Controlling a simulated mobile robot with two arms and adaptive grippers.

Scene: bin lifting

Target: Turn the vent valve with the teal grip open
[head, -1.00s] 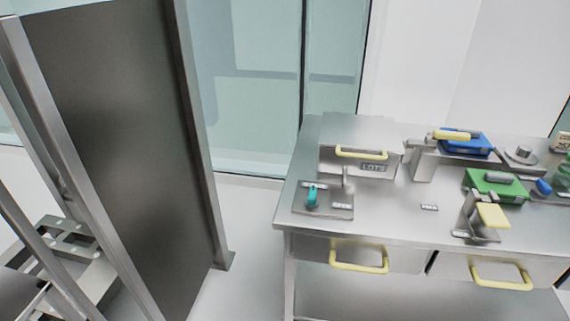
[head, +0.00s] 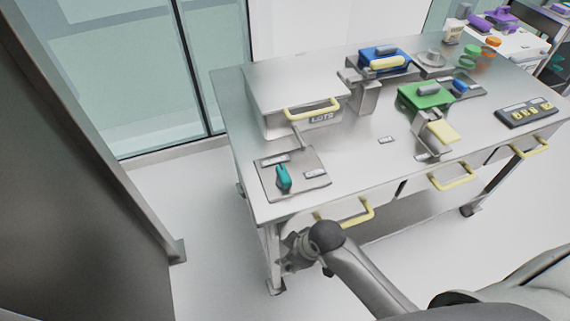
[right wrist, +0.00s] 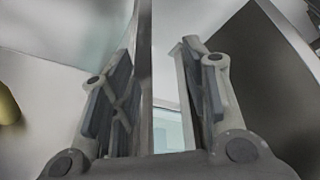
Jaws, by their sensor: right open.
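The vent valve's teal grip (head: 283,178) stands on a grey plate (head: 310,187) at the front left corner of the steel table, in the head view. Small labels sit on the plate, too small to read. My right gripper (head: 294,250) is in front of and below the table's front edge, apart from the valve. In the right wrist view its two fingers (right wrist: 158,85) are spread with nothing between them. The valve cannot be made out in that view. My left gripper is not in view.
A steel box (head: 297,85) marked LOTS, with a yellow handle, stands behind the plate. Yellow drawer handles (head: 455,178) stick out along the table front. Blue (head: 378,57) and green (head: 425,95) blocks stand farther right. A dark panel (head: 75,170) stands left, with open floor between.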

